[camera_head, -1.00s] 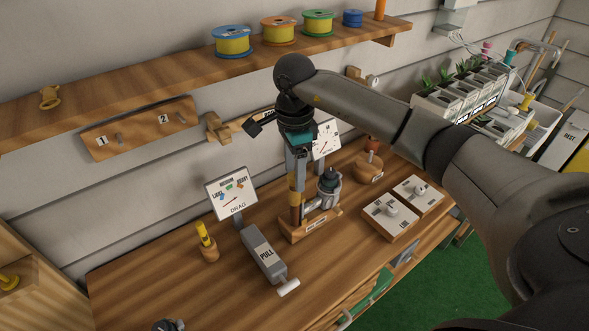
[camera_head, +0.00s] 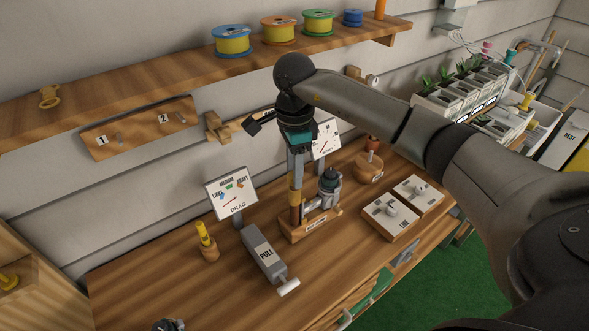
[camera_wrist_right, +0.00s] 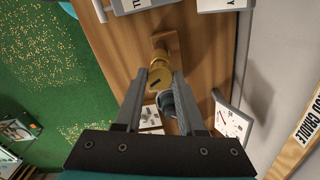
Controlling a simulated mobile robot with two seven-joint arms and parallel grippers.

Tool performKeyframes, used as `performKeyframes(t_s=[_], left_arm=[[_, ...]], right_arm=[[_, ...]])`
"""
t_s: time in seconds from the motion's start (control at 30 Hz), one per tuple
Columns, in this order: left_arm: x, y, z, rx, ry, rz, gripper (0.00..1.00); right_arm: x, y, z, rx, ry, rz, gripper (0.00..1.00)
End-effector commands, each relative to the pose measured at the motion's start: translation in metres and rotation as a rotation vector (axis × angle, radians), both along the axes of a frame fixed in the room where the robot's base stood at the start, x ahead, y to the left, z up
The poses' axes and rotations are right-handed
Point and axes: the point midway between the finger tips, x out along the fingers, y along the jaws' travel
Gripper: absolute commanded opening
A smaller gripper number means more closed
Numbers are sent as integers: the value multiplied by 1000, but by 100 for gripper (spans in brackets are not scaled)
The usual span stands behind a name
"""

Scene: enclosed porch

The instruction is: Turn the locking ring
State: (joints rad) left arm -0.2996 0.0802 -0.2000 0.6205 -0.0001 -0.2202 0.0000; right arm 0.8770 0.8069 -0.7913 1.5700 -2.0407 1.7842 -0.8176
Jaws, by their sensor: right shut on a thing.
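The locking ring (camera_head: 295,198) is a gold-yellow band on an upright brown rod butt, held in a wooden stand (camera_head: 311,225) on the bench. A grey-green reel (camera_head: 328,186) is attached to the rod's right side. My right gripper (camera_head: 296,183) points straight down from above and is shut on the ring. In the right wrist view the ring (camera_wrist_right: 159,80) sits between the two grey fingertips (camera_wrist_right: 163,76), with the dark reel just right of it. The fingers partly hide the ring in the head view. My left gripper does not show.
A DRAG gauge (camera_head: 231,193) and a grey PULL lever (camera_head: 266,257) stand left of the stand. A shelf with several spools (camera_head: 233,40) runs behind.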

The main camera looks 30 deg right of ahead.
Motion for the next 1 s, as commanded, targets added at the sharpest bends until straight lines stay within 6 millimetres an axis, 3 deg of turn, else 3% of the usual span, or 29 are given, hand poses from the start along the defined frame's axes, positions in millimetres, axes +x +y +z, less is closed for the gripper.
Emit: performKeyframes(t_s=[0.27,1.0], left_arm=[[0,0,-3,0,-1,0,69],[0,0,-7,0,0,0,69]], right_arm=[[0,-1,0,-1,-1,-166,0],[0,-1,1,-1,-1,-862,0]])
